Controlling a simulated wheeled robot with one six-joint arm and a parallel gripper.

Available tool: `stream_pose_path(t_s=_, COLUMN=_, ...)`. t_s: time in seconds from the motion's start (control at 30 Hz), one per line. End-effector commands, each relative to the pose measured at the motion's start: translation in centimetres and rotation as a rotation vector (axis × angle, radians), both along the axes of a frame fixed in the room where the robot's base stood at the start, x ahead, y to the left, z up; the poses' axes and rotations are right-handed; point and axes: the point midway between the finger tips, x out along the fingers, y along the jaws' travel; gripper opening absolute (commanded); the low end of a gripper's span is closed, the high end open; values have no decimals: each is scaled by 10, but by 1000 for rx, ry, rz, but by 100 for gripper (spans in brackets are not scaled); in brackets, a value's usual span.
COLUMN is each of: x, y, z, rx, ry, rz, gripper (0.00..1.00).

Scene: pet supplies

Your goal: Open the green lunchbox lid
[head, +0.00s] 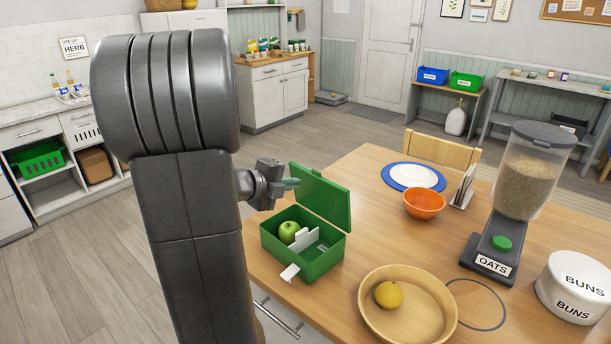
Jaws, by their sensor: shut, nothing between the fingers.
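The green lunchbox (319,264) stands on the left part of the wooden table. Its green lid (320,197) is raised and stands tilted up at the back of the box. Inside are a green apple (288,231) and a white divider. A white latch flap (289,273) hangs out at the front. My gripper (291,183) is just left of the lid, above the box. Its fingertips are shut with nothing between them. I cannot tell whether they touch the lid's edge.
A wooden bowl (446,312) with a yellow fruit (388,295) stands right of the lunchbox. Bare tabletop lies between lunchbox and orange bowl.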

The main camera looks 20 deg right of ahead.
Motion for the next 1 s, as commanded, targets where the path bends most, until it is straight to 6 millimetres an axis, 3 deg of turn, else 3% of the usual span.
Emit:
stream_pose_path(t_s=0.07, x=4, y=-13, z=-6, rx=1, ry=3, rz=-4, gripper=0)
stream_pose_path(t_s=0.3, x=18, y=-40, z=1, rx=0, ry=1, rz=-2, gripper=0)
stream_pose_path(t_s=0.83, x=22, y=-48, z=2, rx=1, ry=0, rz=0, gripper=0)
stream_pose_path(t_s=1.0, x=22, y=-66, z=4, rx=1, ry=-1, rz=-4, gripper=0)
